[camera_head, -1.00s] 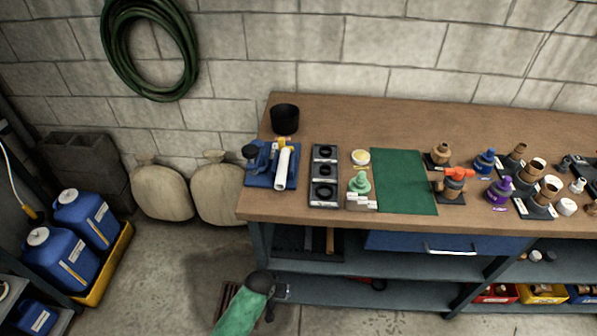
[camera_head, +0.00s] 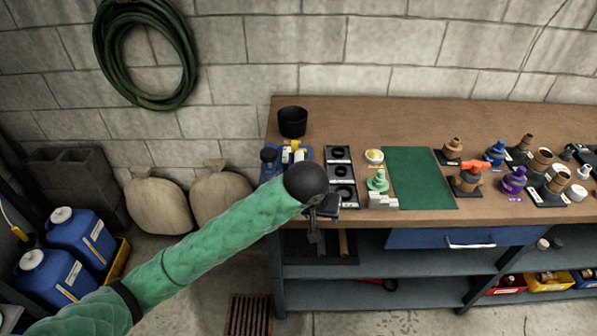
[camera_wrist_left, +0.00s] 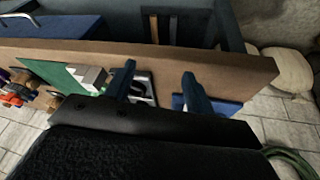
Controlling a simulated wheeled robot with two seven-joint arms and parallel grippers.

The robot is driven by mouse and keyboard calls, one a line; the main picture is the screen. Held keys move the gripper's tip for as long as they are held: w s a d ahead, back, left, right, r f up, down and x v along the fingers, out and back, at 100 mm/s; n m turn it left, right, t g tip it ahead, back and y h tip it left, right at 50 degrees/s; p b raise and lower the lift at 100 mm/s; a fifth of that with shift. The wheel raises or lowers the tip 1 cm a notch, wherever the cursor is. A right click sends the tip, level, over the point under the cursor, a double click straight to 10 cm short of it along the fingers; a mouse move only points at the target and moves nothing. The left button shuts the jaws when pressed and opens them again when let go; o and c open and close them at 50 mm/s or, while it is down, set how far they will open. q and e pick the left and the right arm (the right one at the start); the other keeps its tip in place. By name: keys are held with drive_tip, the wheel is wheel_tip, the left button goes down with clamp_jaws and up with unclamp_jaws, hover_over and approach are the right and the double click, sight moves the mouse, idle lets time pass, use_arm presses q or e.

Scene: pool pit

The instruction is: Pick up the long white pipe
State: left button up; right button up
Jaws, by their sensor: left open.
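The white pipe (camera_head: 299,155) lies on a blue stand at the left end of the workbench in the head view. Only a short far part of it shows, as my left arm's dark wrist hides the rest. The blue stand (camera_wrist_left: 226,107) shows beside one finger there. I cannot make out the pipe in that view. My right gripper is not in view.
A black cup (camera_head: 292,122) stands behind the pipe. A black tray of rings (camera_head: 340,153), a yellow-topped jar (camera_head: 374,157) and a green fitting (camera_head: 378,180) stand to the right. The green mat (camera_head: 418,178) is bare. The workbench (camera_head: 400,118) has clear room at the back.

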use_arm(q)
drive_tip(key=w+a+r+n+y, duration=0.25)
drive_tip(key=w+r+y, duration=0.2)
drive_tip(key=w, duration=0.35)
drive_tip(key=w+f+p, duration=0.1)
drive_tip(key=f, duration=0.1)
drive_tip(key=w+a+f+p, duration=0.1)
drive_tip(key=f, duration=0.1)
drive_tip(key=w+a+f+p, duration=0.1)
drive_tip(key=f, duration=0.1)
drive_tip(key=shift+w+a, duration=0.25)
drive_tip(key=shift+w, duration=0.05)
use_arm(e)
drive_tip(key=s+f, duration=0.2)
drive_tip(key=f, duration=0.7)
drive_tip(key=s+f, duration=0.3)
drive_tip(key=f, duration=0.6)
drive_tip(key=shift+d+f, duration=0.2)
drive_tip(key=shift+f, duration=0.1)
use_arm(q)
drive_tip(key=shift+r, duration=0.1)
drive_tip(key=c, duration=1.1)
